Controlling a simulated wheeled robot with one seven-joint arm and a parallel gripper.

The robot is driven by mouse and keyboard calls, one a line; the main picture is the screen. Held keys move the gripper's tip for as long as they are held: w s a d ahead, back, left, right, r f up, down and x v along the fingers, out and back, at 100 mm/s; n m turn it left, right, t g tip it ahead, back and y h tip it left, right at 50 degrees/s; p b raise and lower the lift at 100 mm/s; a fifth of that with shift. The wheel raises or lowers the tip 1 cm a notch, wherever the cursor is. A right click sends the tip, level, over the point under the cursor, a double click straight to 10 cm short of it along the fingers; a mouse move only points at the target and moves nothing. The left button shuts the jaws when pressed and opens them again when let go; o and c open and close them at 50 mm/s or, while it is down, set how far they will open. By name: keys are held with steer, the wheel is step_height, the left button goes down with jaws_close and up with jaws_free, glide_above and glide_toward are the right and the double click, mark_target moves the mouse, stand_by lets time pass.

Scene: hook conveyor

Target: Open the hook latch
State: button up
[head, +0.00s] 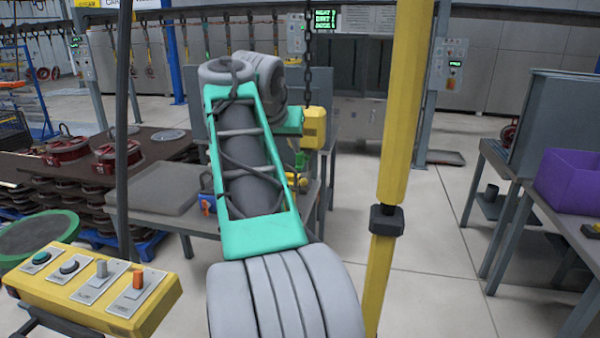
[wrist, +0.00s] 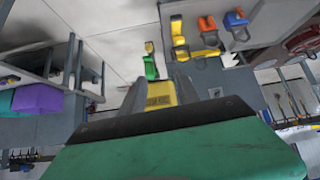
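A yellow block (head: 313,128) hangs on a dark chain (head: 308,50) just right of my forearm in the head view. It also shows in the wrist view (wrist: 160,92), with dark lettering. A small green and yellow piece beside it, probably the hook with its latch (wrist: 150,67), shows in the wrist view. In the head view the hook (head: 300,160) is small and partly hidden by my arm. My gripper (wrist: 185,85) shows as grey parts close to the yellow block. I cannot tell whether they touch it, nor how far the fingers are apart.
A grey table (head: 165,190) stands behind my arm; a blue shackle (head: 207,203) lies on it. A yellow post (head: 405,110) stands to the right. A yellow button box (head: 95,290) is front left. A purple bin (head: 570,180) is at right. Floor between is clear.

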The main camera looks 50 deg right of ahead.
mark_target(301, 157)
steer(key=shift+m, duration=0.4)
steer(key=d+f, duration=0.1)
steer(key=d, duration=0.1)
steer(key=d+f, duration=0.2)
steer(key=w+d+f+b, duration=0.1)
steer(key=d, duration=0.2)
steer(key=shift+f, duration=0.35)
steer(key=shift+c, duration=0.5)
jaws_close()
